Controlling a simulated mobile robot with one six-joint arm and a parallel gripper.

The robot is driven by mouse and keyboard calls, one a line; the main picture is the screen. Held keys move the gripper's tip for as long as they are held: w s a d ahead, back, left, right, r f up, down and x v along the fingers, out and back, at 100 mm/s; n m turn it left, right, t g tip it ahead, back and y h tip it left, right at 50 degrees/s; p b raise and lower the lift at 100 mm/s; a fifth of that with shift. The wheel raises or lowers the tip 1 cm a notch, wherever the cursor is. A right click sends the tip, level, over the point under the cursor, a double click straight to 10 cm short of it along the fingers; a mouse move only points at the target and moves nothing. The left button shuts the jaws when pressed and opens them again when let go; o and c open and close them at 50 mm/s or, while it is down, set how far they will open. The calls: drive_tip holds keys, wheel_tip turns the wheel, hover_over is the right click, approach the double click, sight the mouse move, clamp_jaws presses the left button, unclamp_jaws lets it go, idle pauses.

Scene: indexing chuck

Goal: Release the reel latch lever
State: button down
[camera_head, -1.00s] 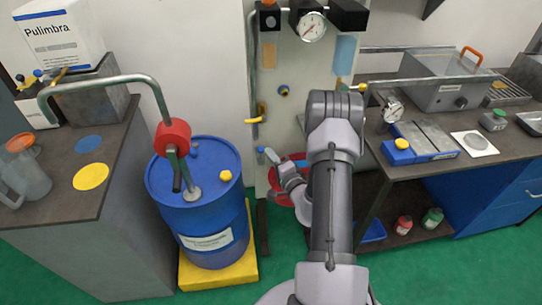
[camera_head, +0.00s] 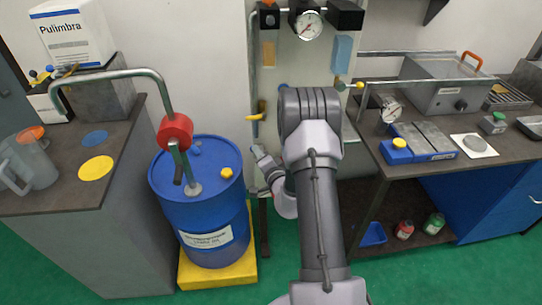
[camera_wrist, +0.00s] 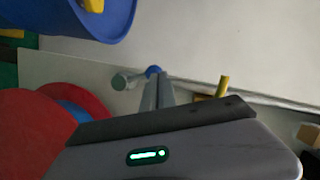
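The red reel (camera_wrist: 28,130) with a blue centre fills the lower left of the wrist view. My arm hides it in the head view. A blue knob (camera_wrist: 152,71), likely the tip of the reel latch lever, shows just past my fingertips in the wrist view, beside a grey round peg (camera_wrist: 122,82). The rest of the lever is hidden. My gripper (camera_wrist: 158,80) points at the knob; its fingers look close together, and contact cannot be told. In the head view my gripper (camera_head: 259,154) is low before the panel, right of the blue drum.
The blue drum (camera_head: 205,215) stands on a yellow base (camera_head: 215,272) close left. A yellow-handled valve (camera_head: 256,116) is on the panel (camera_head: 300,65) above my gripper; a yellow handle (camera_wrist: 222,86) shows in the wrist view. The right bench (camera_head: 430,169) borders my arm.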

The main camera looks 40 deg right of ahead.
drive_tip(key=shift+w+a+f+b, duration=0.2)
drive_tip(key=shift+w+a+b, duration=0.35)
drive_tip(key=shift+b, duration=0.2)
drive_tip(key=shift+w+a, duration=0.1)
drive_tip(key=shift+a, duration=0.15)
